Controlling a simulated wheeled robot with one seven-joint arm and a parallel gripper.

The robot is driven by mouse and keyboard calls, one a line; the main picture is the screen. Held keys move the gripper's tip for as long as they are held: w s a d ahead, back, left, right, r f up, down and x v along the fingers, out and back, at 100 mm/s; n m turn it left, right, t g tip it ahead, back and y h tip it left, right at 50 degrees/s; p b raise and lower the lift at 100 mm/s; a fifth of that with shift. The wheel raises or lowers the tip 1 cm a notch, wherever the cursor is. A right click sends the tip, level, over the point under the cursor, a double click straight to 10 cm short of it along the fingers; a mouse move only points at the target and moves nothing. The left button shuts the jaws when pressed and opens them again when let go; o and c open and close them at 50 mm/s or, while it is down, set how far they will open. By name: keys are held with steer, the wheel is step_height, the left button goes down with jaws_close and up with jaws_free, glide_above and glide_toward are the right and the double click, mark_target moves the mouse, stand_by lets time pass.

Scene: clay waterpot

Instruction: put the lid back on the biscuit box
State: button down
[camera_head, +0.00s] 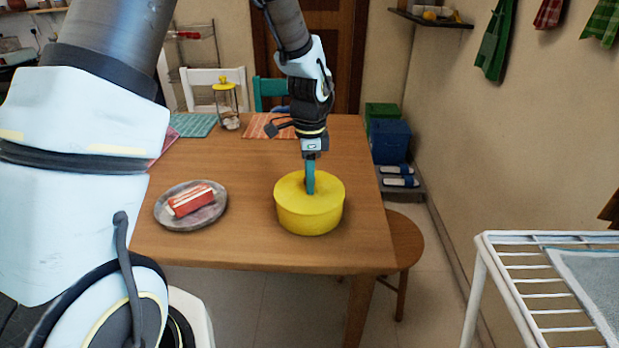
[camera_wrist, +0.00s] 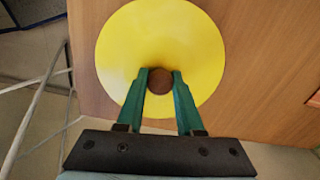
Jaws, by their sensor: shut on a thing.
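A round yellow biscuit box (camera_head: 311,217) stands on the wooden table near its front right edge. Its yellow lid (camera_head: 328,184) sits at the top of the box, and I cannot tell whether it is fully seated. The lid fills much of the wrist view (camera_wrist: 160,45), with a round brown knob (camera_wrist: 159,79) at its middle. My gripper (camera_head: 310,188) points straight down over the lid. In the wrist view its two green fingers (camera_wrist: 160,84) are shut on the knob, one on each side. In the head view the fingers hide the knob.
A grey plate (camera_head: 181,223) with a red and white packet (camera_head: 190,200) lies left of the box. A glass jar with a yellow top (camera_head: 226,105) and placemats (camera_head: 193,125) are at the back. A stool (camera_head: 405,240) and white rack (camera_head: 540,290) stand to the right.

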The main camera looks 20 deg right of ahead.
stand_by(0.3)
jaws_free()
stand_by(0.6)
steer(key=shift+r+p, duration=3)
steer(key=shift+r, duration=0.55)
jaws_close()
